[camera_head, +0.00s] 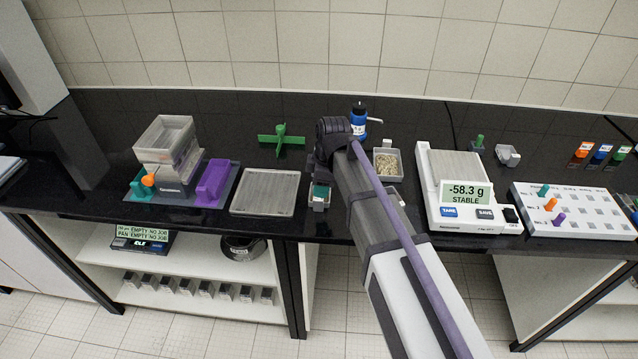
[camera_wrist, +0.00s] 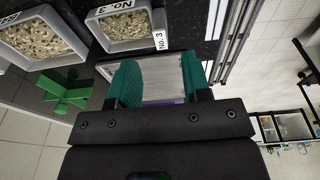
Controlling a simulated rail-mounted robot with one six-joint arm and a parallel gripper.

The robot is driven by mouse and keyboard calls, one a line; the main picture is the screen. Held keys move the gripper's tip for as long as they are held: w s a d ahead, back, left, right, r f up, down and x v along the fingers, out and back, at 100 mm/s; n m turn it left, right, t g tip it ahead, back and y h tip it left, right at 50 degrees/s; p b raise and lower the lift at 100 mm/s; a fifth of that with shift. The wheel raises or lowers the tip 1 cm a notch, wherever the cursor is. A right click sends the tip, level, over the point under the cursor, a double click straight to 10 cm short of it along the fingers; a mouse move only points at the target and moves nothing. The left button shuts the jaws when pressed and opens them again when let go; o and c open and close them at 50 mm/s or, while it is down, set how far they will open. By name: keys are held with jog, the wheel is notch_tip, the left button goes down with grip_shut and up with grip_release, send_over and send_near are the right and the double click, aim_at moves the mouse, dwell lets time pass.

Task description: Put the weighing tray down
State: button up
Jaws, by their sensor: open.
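My gripper (camera_head: 320,190) is open, low over the bench right of the flat ribbed tray (camera_head: 265,192). Its green fingers (camera_wrist: 157,82) stand apart in the wrist view, with a pale ribbed surface (camera_wrist: 160,72) showing between them. A small pale box-like thing (camera_head: 319,205) is right at the fingertips in the head view; I cannot tell if they touch it. In the wrist view a grey tray of granules (camera_wrist: 128,26) marked No. 3 stands apart from the fingers, beside a larger tray of granules (camera_wrist: 42,42). I cannot tell which one is the weighing tray.
A granule tray (camera_head: 387,165) stands right of my arm, partly beside another it hides. The balance (camera_head: 468,190) reads -58.3 g, stable. A green cross-shaped piece (camera_head: 282,139) stands behind my gripper. The sieve stack (camera_head: 165,150) and purple holder (camera_head: 213,182) are left.

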jog(key=r+p, duration=0.1)
jog(key=r, duration=0.1)
jog(key=r+p, duration=0.1)
jog(key=r, duration=0.1)
jog(key=d+r+p, duration=0.1)
jog(key=r, duration=0.1)
jog(key=shift+s+p, duration=0.1)
jog(key=shift+p, duration=0.3)
jog(key=s+d+m+h, duration=0.1)
jog(key=s+d+m, duration=1.5)
jog(key=d+m, duration=0.1)
jog(key=shift+s+d+f+h, duration=0.25)
jog(key=shift+s+d+h, duration=0.1)
jog(key=shift+h, duration=0.05)
jog(key=shift+f+b, duration=0.8)
jog(key=shift+b, duration=0.1)
